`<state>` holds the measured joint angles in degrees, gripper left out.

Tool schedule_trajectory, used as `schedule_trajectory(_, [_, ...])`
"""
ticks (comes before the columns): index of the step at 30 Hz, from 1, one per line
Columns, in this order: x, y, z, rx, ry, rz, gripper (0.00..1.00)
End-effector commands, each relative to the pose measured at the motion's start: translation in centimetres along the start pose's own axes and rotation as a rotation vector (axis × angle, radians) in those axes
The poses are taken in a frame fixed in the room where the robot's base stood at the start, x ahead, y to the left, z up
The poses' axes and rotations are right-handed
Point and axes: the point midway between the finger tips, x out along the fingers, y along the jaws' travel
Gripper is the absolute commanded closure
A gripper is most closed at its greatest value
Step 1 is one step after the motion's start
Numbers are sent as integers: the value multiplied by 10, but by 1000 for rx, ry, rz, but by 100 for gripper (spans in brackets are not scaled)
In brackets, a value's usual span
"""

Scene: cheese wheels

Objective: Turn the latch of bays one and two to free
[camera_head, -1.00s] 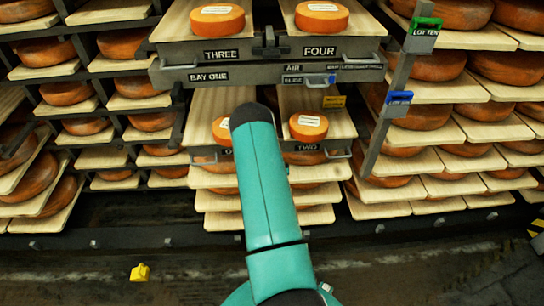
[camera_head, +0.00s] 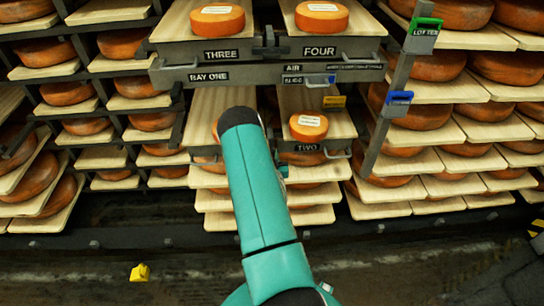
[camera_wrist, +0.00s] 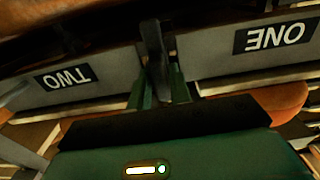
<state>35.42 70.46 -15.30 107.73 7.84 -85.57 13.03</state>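In the wrist view, the dark latch (camera_wrist: 154,50) stands as an upright bar between the tray fronts of bay one (camera_wrist: 240,62) and bay two (camera_wrist: 100,72). Their labels appear upside down. My gripper (camera_wrist: 160,88) has one green finger on each side of the latch's lower part. Whether the fingers press on it is unclear. In the head view, the TWO label (camera_head: 306,174) shows below a cheese on its board. My arm covers the ONE label, and my gripper is mostly hidden behind it.
Above are bays THREE (camera_head: 222,55) and FOUR (camera_head: 320,51), each with a cheese, with a dark latch (camera_head: 270,40) between them. A post with green (camera_head: 427,23) and blue (camera_head: 399,97) tags stands at right. A yellow object (camera_head: 140,272) lies on the floor.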

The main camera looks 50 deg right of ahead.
Motion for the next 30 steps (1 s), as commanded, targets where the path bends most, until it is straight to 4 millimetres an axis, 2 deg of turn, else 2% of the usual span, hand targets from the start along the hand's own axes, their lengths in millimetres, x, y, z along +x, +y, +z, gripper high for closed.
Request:
schedule_trajectory(1, [-1,0,0,-1,-1,0,72])
schedule_trajectory(3, [-1,0,0,-1,-1,0,62])
schedule_trajectory(14, [-5,0,0,0,-1,0,62])
schedule_trajectory(20, [-36,0,1,0,-5,0,62])
schedule_trajectory(30, [-110,0,1,0,-5,0,62])
